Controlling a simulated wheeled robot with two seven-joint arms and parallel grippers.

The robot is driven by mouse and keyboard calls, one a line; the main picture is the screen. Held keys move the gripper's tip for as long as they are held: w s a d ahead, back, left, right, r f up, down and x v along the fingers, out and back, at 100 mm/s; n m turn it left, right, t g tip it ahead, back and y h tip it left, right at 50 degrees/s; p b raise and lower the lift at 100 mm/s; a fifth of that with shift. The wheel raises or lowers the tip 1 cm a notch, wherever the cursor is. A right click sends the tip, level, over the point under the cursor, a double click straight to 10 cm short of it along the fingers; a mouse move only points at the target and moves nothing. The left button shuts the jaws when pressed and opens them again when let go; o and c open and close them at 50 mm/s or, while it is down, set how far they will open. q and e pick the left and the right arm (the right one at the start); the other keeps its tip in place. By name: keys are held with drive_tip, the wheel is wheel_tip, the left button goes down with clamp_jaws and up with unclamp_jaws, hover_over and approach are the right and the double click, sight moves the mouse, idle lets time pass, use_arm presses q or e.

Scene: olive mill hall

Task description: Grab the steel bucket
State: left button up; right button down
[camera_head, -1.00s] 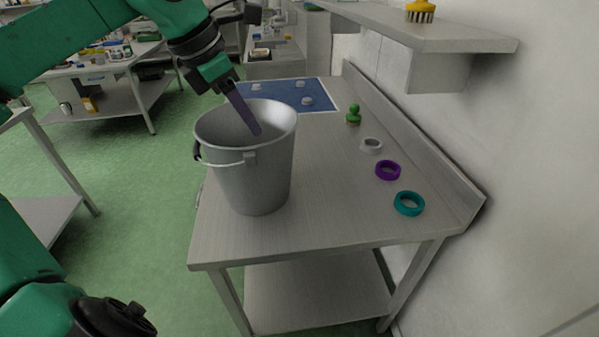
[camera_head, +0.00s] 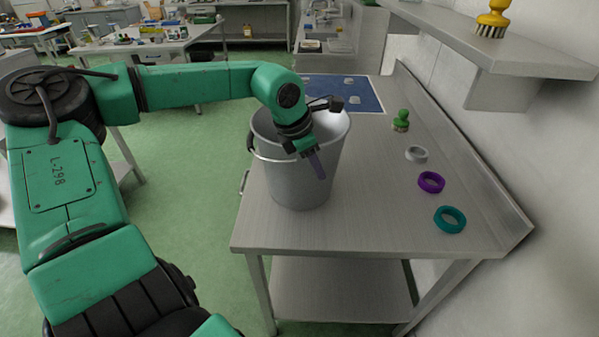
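The steel bucket (camera_head: 297,188) stands upright on the near left part of the metal table (camera_head: 375,205). My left gripper (camera_head: 319,172) points down at the bucket's near rim. One purple-grey finger shows in front of the bucket wall; the other finger is not visible, so I cannot tell whether the gripper is open or shut, or whether it touches the bucket. The wrist hides part of the bucket's mouth. My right gripper is not in view.
A blue mat (camera_head: 345,92) with small pale pieces lies behind the bucket. Along the right are a green stamp-like object (camera_head: 401,120), a white ring (camera_head: 416,153), a purple ring (camera_head: 431,182) and a teal ring (camera_head: 450,219). A shelf (camera_head: 480,42) with a yellow brush (camera_head: 493,18) overhangs there.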

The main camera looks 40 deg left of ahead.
use_arm(q)
clamp_jaws()
drive_tip(key=shift+r, duration=0.15)
idle(1.1)
